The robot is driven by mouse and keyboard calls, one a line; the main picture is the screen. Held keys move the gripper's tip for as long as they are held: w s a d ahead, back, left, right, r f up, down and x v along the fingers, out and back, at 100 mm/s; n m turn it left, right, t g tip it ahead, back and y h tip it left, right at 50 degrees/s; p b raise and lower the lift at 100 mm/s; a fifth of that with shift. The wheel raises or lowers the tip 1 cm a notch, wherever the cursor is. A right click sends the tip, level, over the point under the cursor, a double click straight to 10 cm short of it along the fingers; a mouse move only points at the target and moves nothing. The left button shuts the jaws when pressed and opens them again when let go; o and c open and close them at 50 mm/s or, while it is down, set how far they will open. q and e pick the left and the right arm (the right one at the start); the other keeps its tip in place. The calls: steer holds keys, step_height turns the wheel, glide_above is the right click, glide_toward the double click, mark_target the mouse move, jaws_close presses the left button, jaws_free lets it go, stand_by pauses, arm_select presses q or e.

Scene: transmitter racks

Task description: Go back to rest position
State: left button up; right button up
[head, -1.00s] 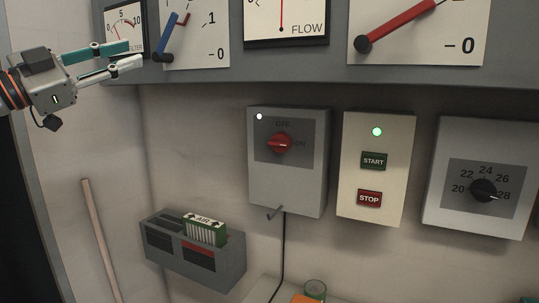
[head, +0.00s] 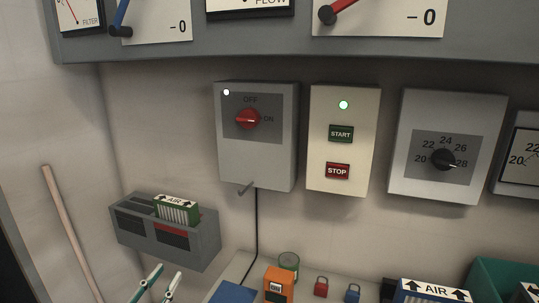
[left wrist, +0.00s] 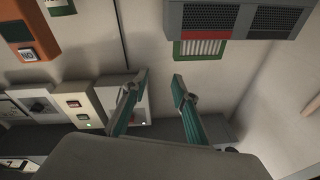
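My left gripper (head: 166,278) shows at the bottom edge of the head view, left of centre, with its two green and pale fingers apart and nothing between them. In the left wrist view its green fingers (left wrist: 160,80) are also spread and empty. It appears below the grey filter holder (head: 203,246) on the wall, apart from it. A green-framed air filter (head: 177,209) stands in that holder. My right gripper is in neither view.
The grey switch box (head: 222,158) has its red knob toward ON. The start/stop box (head: 343,105) has a lit green lamp. Below, a shelf bears an orange device (head: 279,285), a red padlock (head: 321,288), a blue padlock (head: 352,293) and a boxed air filter (head: 432,292).

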arm_select(q)
steer(key=s+d+f+g+y, duration=0.1)
steer(key=s+f+g, duration=0.3)
steer(key=s+f, duration=0.7)
steer(key=s+d+f+n+g+y, duration=0.1)
steer(key=s+d+f+g, duration=0.3)
steer(key=s+f, duration=0.7)
step_height(320, 180, down, 6)
steer(key=shift+s+d+r+y, duration=0.1)
steer(key=shift+s+d+y, duration=0.2)
